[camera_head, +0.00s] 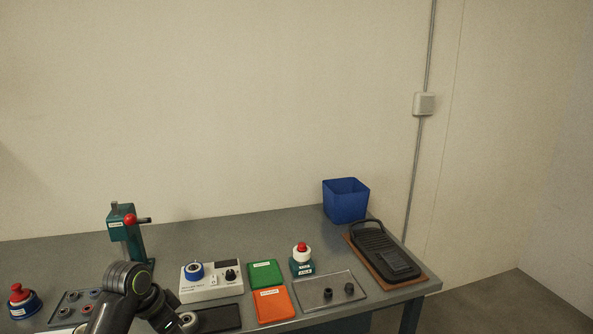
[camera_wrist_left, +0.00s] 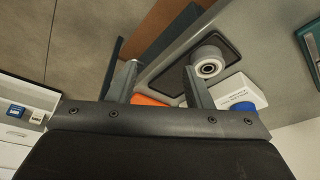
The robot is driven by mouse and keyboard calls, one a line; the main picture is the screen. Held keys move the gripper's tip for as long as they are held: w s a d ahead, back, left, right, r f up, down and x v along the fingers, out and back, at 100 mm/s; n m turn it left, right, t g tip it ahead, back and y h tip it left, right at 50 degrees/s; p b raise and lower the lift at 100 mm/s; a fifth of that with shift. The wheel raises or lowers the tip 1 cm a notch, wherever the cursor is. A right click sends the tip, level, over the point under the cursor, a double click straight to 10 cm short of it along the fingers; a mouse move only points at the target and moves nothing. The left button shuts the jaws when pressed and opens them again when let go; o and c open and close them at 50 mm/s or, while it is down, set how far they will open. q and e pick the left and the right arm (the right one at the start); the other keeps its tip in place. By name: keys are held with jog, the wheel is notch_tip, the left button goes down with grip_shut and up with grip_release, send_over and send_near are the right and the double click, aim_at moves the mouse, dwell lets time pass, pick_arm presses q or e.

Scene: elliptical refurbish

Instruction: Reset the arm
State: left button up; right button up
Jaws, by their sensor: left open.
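My left gripper (camera_wrist_left: 160,76) is open in the left wrist view, with its two fingers spread and nothing between them. My left arm (camera_head: 126,288) comes in at the lower left of the head view, over the front of the bench; its fingertips cannot be made out there. A grey round part with a dark bore (camera_wrist_left: 209,64) sits on a dark mat (camera_wrist_left: 176,78), beside and beyond one finger. The mat also shows in the head view (camera_head: 220,318). My right arm and gripper are not in view.
The grey bench (camera_head: 75,246) holds a green press (camera_head: 128,238), a white control box (camera_head: 211,289), green (camera_head: 265,274) and orange (camera_head: 273,305) trays, a clear tray (camera_head: 343,280), a red-topped bottle (camera_head: 301,257), a blue bin (camera_head: 346,201) and a black rack (camera_head: 378,245). The bench's back strip is mostly clear.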

pick_arm(q)
jog(key=s+f+n+y, duration=0.1)
jog(key=s+f+n, duration=0.1)
jog(key=s+f, duration=0.7)
jog(key=s+a+f+n+y, duration=0.1)
jog(key=s+a+n+y, duration=0.15)
jog(key=s, duration=1.05)
jog(key=s+a+f+n+y, duration=0.1)
jog(key=s+n, duration=0.3)
jog(key=s, duration=1)
notch_tip(320, 180, down, 25)
jog(key=a, duration=0.2)
jog(key=s+d+f+g+h, duration=0.1)
jog(key=s+f, duration=1.3)
jog(key=f, duration=0.1)
jog(key=shift+s+d+f+g, duration=0.3)
jog(key=shift+d+g, duration=0.1)
jog(key=shift+c, duration=0.5)
